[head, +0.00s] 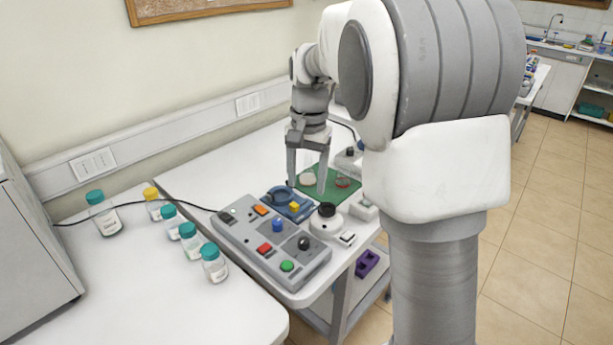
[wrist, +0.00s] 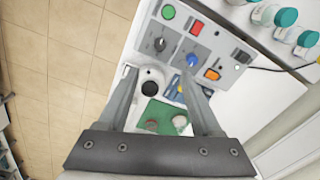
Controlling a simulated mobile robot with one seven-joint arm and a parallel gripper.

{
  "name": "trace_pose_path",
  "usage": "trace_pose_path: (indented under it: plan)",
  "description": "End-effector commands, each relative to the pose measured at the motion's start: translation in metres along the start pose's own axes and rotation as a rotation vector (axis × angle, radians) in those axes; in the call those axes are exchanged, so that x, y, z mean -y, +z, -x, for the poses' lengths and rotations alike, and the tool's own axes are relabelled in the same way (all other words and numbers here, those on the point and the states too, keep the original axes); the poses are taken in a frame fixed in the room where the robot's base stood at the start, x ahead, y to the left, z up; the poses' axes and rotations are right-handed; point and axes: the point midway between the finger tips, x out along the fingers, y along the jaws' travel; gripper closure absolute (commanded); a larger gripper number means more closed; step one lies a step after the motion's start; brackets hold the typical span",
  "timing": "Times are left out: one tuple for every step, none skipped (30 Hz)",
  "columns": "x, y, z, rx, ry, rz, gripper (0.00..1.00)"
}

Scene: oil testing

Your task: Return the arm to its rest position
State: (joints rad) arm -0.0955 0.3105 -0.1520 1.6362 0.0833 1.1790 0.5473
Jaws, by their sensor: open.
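My gripper (head: 307,176) hangs from my arm over the back of the white table (head: 215,165), fingers pointing down. In the head view it is in front of the green mat (head: 328,188). In the wrist view its two fingers (wrist: 160,85) are spread apart with nothing between them that they touch. The mat (wrist: 160,116) shows between the fingers, with small round dishes on it. My arm's large links hide part of the table's right side in the head view.
A grey control box (head: 270,240) with coloured buttons and knobs stands at the table's front. A blue device (head: 290,203) and a white round device (head: 326,221) stand behind it. Several lidded bottles (head: 190,240) stand on the left bench. Open floor (head: 535,230) lies to the right.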

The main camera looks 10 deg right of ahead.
Motion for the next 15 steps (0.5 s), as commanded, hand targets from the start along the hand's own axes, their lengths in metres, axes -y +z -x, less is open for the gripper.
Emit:
trace_pose_path:
  plan:
    - [0.0,0.0,0.002,-0.001,0.0,0.0,0.34]
    - [0.0,0.0,0.002,-0.001,0.0,0.0,0.34]
    - [0.0,0.0,0.002,0.0,0.0,0.0,0.34]
    - [0.0,0.0,0.002,0.0,0.0,0.0,0.34]
    - [0.0,0.0,0.002,0.0,0.0,0.0,0.34]
    - [0.0,0.0,0.002,0.0,0.0,0.0,0.34]
    - [0.0,0.0,0.002,0.0,0.0,0.0,0.34]
    - [0.0,0.0,0.002,0.0,0.0,0.0,0.34]
    - [0.0,0.0,0.002,0.0,0.0,0.0,0.34]
    - [0.0,0.0,0.002,-0.001,-0.001,0.0,0.34]
    - [-0.001,0.001,0.003,-0.002,-0.002,0.002,0.34]
    - [-0.002,0.002,0.005,-0.005,-0.005,0.006,0.34]
    - [-0.003,0.004,0.007,-0.008,-0.008,0.01,0.34]
    - [-0.005,0.006,0.009,-0.011,-0.012,0.017,0.34]
    - [-0.007,0.01,0.014,-0.019,-0.02,0.029,0.34]
